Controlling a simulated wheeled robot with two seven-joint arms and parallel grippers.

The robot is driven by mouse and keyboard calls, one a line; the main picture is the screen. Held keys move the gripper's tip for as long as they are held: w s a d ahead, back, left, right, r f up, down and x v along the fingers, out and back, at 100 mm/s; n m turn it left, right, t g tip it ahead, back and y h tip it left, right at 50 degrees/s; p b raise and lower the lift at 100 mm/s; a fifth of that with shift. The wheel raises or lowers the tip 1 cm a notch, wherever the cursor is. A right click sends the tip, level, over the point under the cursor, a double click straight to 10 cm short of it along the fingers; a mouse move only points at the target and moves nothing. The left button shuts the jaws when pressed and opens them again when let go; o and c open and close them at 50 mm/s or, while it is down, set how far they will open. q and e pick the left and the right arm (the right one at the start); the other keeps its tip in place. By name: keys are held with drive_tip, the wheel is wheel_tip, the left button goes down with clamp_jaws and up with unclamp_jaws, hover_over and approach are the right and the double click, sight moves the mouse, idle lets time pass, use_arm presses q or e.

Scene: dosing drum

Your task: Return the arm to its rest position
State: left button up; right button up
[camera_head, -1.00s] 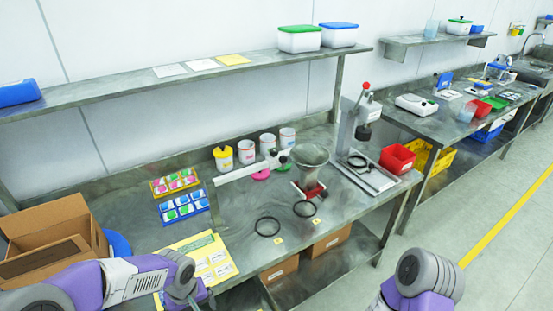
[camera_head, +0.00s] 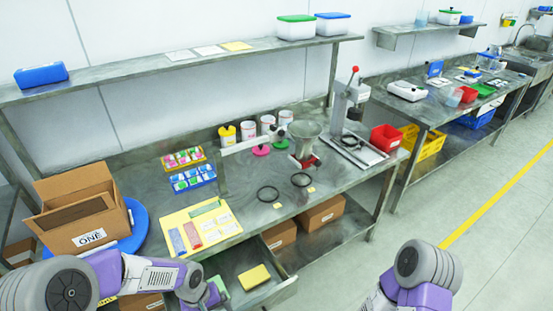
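My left arm (camera_head: 120,275) comes in from the lower left, its forearm in front of the workbench. Its wrist (camera_head: 200,290) hangs by the bench's front edge and runs out at the bottom of the picture, so the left gripper does not show. My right arm (camera_head: 425,270) shows only as a bent purple and grey joint at the lower right, over the floor and apart from the bench. The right gripper is out of view. I cannot see whether either hand holds anything.
An open drawer (camera_head: 284,292) with a yellow block (camera_head: 254,277) juts out close to my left wrist. A cardboard box (camera_head: 82,222) stands at the bench's left. A funnel (camera_head: 304,133) and a press stand (camera_head: 348,108) are further right. The right floor is clear.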

use_arm(q)
drive_tip(key=s+d+f+m+h, duration=0.1)
drive_tip(key=s+d+f, duration=0.35)
drive_tip(key=f, duration=0.35)
drive_tip(key=s+d+f+m+h, duration=0.15)
drive_tip(key=s+d+f, duration=0.3)
drive_tip(key=f, duration=0.45)
wheel_tip(320, 180, down, 8)
drive_tip(key=b, duration=0.9)
drive_tip(key=shift+a+t, duration=0.4)
drive_tip(key=shift+a, duration=0.05)
use_arm(e)
wheel_tip(320, 180, down, 9)
use_arm(q)
drive_tip(key=shift+w, duration=0.1)
use_arm(e)
drive_tip(key=shift+w+r, duration=0.1)
drive_tip(key=shift+r, duration=0.05)
use_arm(q)
drive_tip(key=shift+c, duration=0.3)
